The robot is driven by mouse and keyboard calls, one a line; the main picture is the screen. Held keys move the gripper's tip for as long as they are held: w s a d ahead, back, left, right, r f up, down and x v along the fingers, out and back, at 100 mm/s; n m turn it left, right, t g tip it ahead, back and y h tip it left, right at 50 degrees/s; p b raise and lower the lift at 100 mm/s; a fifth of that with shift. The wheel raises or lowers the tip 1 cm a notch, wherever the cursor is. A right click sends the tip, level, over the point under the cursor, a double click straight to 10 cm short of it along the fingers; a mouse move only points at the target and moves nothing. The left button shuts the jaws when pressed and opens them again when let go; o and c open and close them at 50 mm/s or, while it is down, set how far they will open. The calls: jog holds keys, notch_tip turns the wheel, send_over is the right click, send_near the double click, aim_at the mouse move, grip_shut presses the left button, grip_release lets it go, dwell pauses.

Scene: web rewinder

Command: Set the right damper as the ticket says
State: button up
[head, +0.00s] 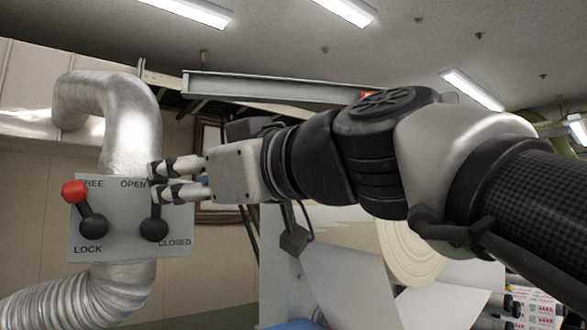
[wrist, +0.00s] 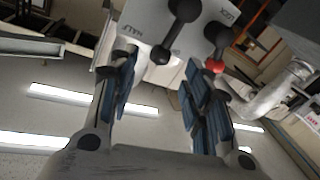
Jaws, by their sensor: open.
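The damper plate (head: 120,235) sits on a silver duct (head: 130,130) and bears the words FREE, LOCK, OPEN and CLOSED. Its black lever (head: 154,228) points up towards OPEN; its end is hidden behind my fingers. A second lever with a red knob (head: 74,191) tilts up and left, towards FREE. My gripper (head: 158,181) is open at the black lever's upper end. In the wrist view the black lever (wrist: 174,35) reaches between my open fingers (wrist: 160,70); contact cannot be told. The red knob (wrist: 215,66) is near the right finger. No ticket is readable.
A white web roll (head: 410,250) and its machine stand right of the plate, below my arm. A steel beam (head: 270,88) runs overhead behind the arm. The red-knobbed lever stands close left of my fingertips.

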aim_at(163, 179)
jog(key=p+x, duration=0.2)
jog(key=x, duration=0.4)
jog(key=shift+w+a, duration=0.1)
jog(key=shift+a, duration=0.1)
grip_shut()
dwell(0.4)
